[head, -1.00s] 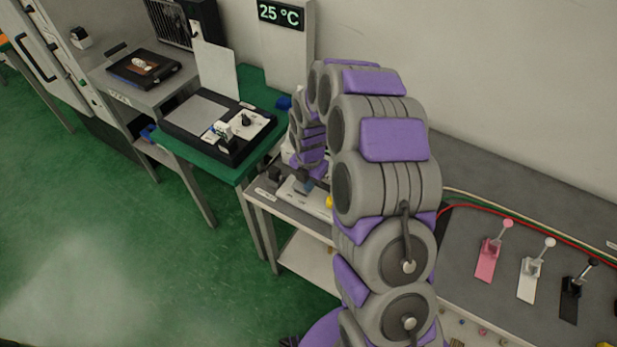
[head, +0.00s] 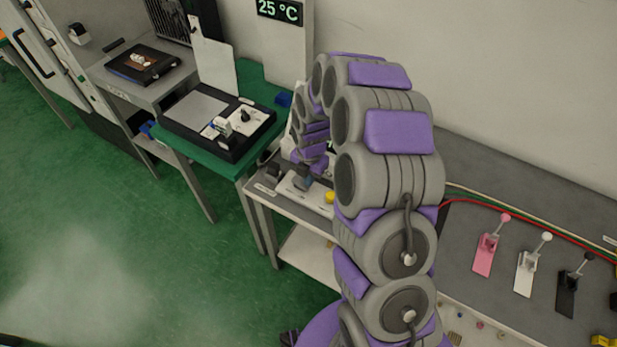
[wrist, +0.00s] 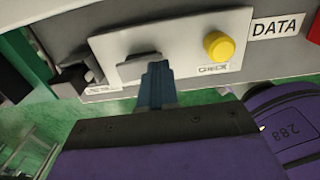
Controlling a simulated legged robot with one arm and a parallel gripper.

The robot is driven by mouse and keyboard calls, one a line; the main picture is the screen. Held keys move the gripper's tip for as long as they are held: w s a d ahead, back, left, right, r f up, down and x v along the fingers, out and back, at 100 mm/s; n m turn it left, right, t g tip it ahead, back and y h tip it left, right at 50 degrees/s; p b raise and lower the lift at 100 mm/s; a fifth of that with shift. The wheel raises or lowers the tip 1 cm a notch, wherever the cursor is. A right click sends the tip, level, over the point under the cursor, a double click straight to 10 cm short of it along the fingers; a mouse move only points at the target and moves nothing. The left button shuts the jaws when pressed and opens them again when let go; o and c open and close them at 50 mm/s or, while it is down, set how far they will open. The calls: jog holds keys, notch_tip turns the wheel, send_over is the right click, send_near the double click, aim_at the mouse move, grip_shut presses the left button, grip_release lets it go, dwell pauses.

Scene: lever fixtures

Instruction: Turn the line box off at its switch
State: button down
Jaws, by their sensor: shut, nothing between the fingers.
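A white panel (wrist: 185,50) on a grey housing carries a round yellow button (wrist: 218,46) marked CHECK and a grey switch piece (wrist: 138,66) left of it. I cannot read the small label at its lower left, nor tell the switch's setting. My gripper (wrist: 157,70) is shut and empty, its blue-grey fingertips at the right end of the switch piece; whether they touch it is unclear. In the head view the panel (head: 290,187) and yellow button (head: 330,197) show on the bench end, with my gripper (head: 303,182) over the panel. My arm hides part of the housing.
A DATA label (wrist: 276,27) is right of the panel; a dark bracket (wrist: 78,75) is at its left. Pink (head: 486,257), white (head: 525,275) and black (head: 567,293) levers stand on the bench at right. A green table (head: 190,152) holds a black-framed device. Green floor is open at left.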

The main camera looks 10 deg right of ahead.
jog(key=shift+r, duration=0.4)
notch_tip(320, 180, up, 17)
jog(key=p, duration=0.4)
jog(key=shift+d+r, duration=0.1)
jog(key=shift+s, duration=0.1)
dwell(0.4)
